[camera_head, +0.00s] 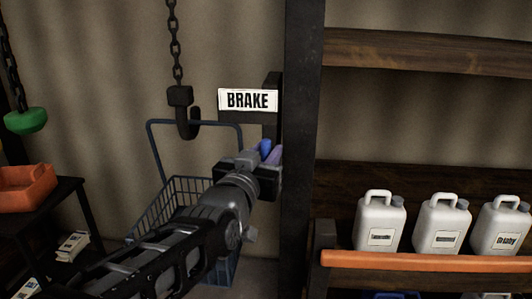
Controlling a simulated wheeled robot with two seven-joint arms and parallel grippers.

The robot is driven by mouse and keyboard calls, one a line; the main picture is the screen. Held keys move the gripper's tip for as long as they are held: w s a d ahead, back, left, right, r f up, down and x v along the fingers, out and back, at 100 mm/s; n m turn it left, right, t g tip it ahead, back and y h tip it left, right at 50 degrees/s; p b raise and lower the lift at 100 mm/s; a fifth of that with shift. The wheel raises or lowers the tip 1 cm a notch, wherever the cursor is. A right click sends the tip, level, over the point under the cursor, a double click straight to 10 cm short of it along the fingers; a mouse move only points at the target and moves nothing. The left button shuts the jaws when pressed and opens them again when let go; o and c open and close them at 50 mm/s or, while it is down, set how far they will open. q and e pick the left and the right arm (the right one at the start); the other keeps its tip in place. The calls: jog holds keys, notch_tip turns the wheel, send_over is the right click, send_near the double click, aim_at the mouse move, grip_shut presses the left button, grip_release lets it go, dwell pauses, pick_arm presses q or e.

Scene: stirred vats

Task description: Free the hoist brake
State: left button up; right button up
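The white sign reading BRAKE (247,100) is fixed to a dark bracket on the dark upright post (303,130). My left gripper (268,154) is just below the sign, close to the post's left side. Blue and purple parts show at its tip; I cannot tell whether they are its fingers or a brake handle. Its finger gap is hidden by its own body. The hoist chain (174,45) hangs left of the sign, with a dark hook (187,122) at the handle of a blue wire basket (160,205). My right gripper is not in view.
White jugs (380,222) stand on the right shelf behind an orange rail (430,261). Bare wall lies between the chains.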

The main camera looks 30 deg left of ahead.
pick_arm(q)
grip_shut()
dwell(0.3)
